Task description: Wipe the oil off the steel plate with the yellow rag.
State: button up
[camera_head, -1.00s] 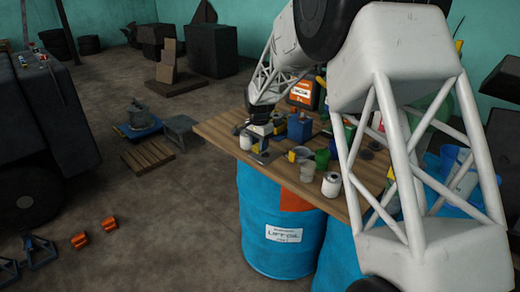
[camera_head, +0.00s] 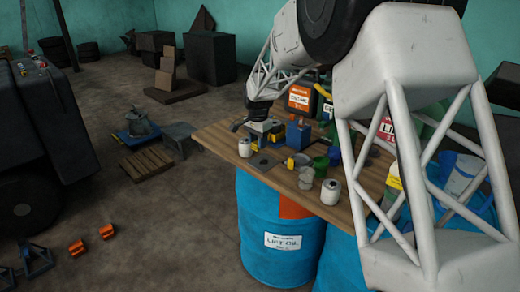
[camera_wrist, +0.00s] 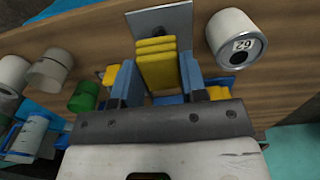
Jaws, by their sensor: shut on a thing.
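The yellow rag (camera_wrist: 157,68) is a folded, layered pad between the two blue fingers of my gripper (camera_wrist: 158,82). My gripper is shut on it. The steel plate (camera_wrist: 176,18) lies on the wooden table just past the rag in the wrist view. A dark oil spot (camera_wrist: 157,31) shows on the plate beside the rag's far end. The rag overlaps the plate's near part in the picture; I cannot tell whether they touch. In the head view the plate (camera_head: 262,161) lies near the table's front left edge, with my gripper (camera_head: 262,136) just behind it.
A white can (camera_wrist: 232,35) stands close right of the plate in the wrist view. A green cup (camera_wrist: 85,96) and pale cups stand to the left. A blue can (camera_head: 298,132) and several containers crowd the table (camera_head: 222,139) to the right. Its left corner is bare.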

aim_at(258, 166)
jog(key=shift+f, duration=0.2)
dwell(0.4)
jog(key=shift+f, duration=3.55)
jog(key=shift+w+d+f, duration=0.15)
jog(key=shift+w, duration=0.05)
jog(key=shift+c, duration=0.3)
jog(key=shift+w+d, duration=0.25)
jog(key=shift+d, duration=0.1)
jog(key=shift+w+d+f, duration=0.25)
jog(key=shift+w+d, duration=0.45)
jog(key=shift+w, duration=0.1)
jog(key=shift+w+d, duration=1.1)
jog(key=shift+s+a, duration=2.25)
jog(key=shift+s+a+r, duration=0.1)
jog(key=shift+r, duration=3.95)
